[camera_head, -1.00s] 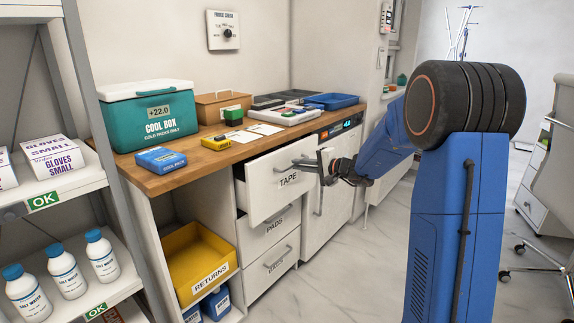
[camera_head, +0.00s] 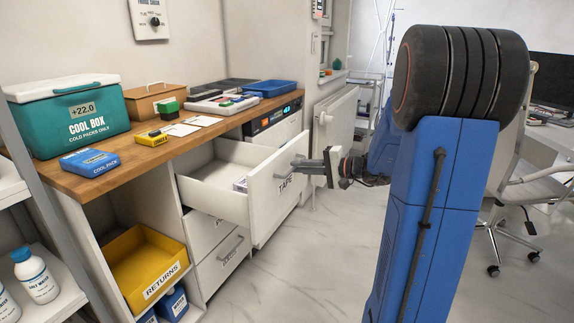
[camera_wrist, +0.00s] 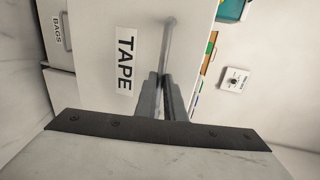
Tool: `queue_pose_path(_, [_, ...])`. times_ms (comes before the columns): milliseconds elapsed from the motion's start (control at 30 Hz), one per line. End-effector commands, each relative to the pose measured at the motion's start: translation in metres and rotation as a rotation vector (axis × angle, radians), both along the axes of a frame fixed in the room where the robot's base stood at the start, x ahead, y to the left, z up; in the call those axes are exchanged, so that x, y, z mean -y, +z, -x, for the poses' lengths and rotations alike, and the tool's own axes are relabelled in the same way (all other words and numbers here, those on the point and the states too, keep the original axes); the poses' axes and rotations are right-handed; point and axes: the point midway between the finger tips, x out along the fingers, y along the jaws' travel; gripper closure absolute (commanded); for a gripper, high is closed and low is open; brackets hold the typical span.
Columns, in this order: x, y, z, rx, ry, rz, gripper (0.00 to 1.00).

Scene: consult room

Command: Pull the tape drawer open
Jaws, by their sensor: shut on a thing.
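The tape drawer (camera_head: 276,198) is a white drawer pulled well out of the cabinet under the wooden counter. Its inside shows, with a small white item (camera_head: 240,184) near the front. My gripper (camera_head: 302,165) is at the drawer's front, shut on its bar handle. In the wrist view the dark fingers (camera_wrist: 162,82) close around the grey handle (camera_wrist: 169,45), beside the black TAPE label (camera_wrist: 125,60). The part of the handle between the fingers is hidden.
More closed drawers (camera_head: 222,255) lie below. A yellow returns bin (camera_head: 145,265) sits in an open bay at left. The counter (camera_head: 120,172) holds a cool box (camera_head: 75,118), a blue cool pack (camera_head: 90,162) and trays. The marble floor (camera_head: 330,260) before the drawer is clear.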

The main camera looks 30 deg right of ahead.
Motion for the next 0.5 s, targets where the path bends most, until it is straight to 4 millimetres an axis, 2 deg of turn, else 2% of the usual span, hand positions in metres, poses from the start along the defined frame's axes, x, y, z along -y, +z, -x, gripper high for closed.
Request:
queue_pose_path(200, [0.009, 0.000, 0.012, 0.000, -0.001, 0.000, 1.00])
queue_pose_path(500, [0.011, 0.000, 0.015, -0.001, 0.000, 0.001, 1.00])
